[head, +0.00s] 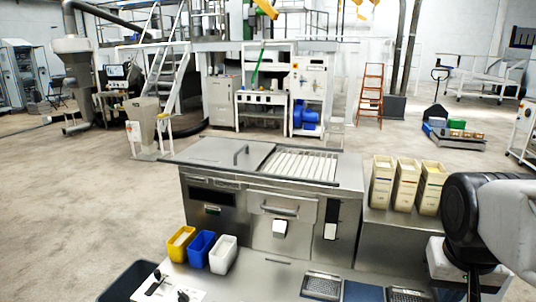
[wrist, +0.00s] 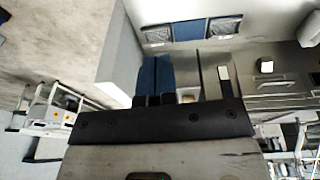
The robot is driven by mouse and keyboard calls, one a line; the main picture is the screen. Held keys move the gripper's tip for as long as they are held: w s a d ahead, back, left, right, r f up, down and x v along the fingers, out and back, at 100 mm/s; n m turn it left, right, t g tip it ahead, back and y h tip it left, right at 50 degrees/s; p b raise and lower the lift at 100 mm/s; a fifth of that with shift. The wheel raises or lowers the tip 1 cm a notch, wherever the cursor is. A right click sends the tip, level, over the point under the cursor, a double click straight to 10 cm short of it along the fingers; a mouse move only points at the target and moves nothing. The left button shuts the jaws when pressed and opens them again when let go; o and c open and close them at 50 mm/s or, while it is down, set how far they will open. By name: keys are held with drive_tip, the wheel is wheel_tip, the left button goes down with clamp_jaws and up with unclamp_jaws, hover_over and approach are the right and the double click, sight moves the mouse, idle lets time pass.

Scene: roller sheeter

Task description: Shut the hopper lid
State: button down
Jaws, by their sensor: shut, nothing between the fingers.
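The steel machine (head: 270,205) stands at the centre of the head view. A flat steel lid panel (head: 205,151) with an upright bar handle (head: 240,153) near its right edge covers the left part of its top. The right part is uncovered and shows a bed of pale slats or rollers (head: 302,164). My arm comes in from the right; its end is low at the lower right, well apart from the lid and handle. My gripper (wrist: 155,62) shows in the wrist view with blue fingers together and empty. The lid is not recognisable in the wrist view.
Cream bins (head: 407,181) stand on the right-hand counter near my arm. Yellow (head: 180,241), blue (head: 200,248) and white (head: 223,254) tubs stand in front, left of centre. Trays (head: 322,285) lie at the front edge. Space above the machine is clear.

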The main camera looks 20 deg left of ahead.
drive_tip(key=w+a+r+h, duration=0.1)
drive_tip(key=w+a+r, duration=0.3)
drive_tip(key=w+a, duration=0.6)
drive_tip(key=w+a+r+n+h, duration=0.1)
drive_tip(key=w+a+r, duration=0.3)
drive_tip(key=w+a, duration=0.55)
drive_tip(key=w+a+r+h, duration=0.1)
drive_tip(key=w+a+r, duration=0.3)
drive_tip(key=w+a, duration=0.6)
drive_tip(key=w+a+f+t, duration=0.1)
drive_tip(key=w+a, duration=0.2)
drive_tip(key=a, duration=1)
drive_tip(key=w+a+f+t+h, duration=0.1)
drive_tip(key=w+a, duration=0.3)
drive_tip(key=a, duration=0.8)
drive_tip(key=w+a+f+t, duration=0.1)
drive_tip(key=w+a+f, duration=0.2)
drive_tip(key=a, duration=1)
drive_tip(key=shift+w+a+f, duration=0.2)
drive_tip(key=shift+w+a, duration=0.15)
drive_tip(key=shift+w, duration=0.35)
drive_tip(key=shift+f, duration=0.1)
approach(227, 165)
drive_tip(key=w+f, duration=0.3)
drive_tip(key=shift+w+f, duration=0.25)
drive_tip(key=shift+w+d, duration=0.2)
drive_tip(key=shift+d, duration=0.8)
drive_tip(key=shift+w+d, duration=0.2)
drive_tip(key=shift+d, duration=0.75)
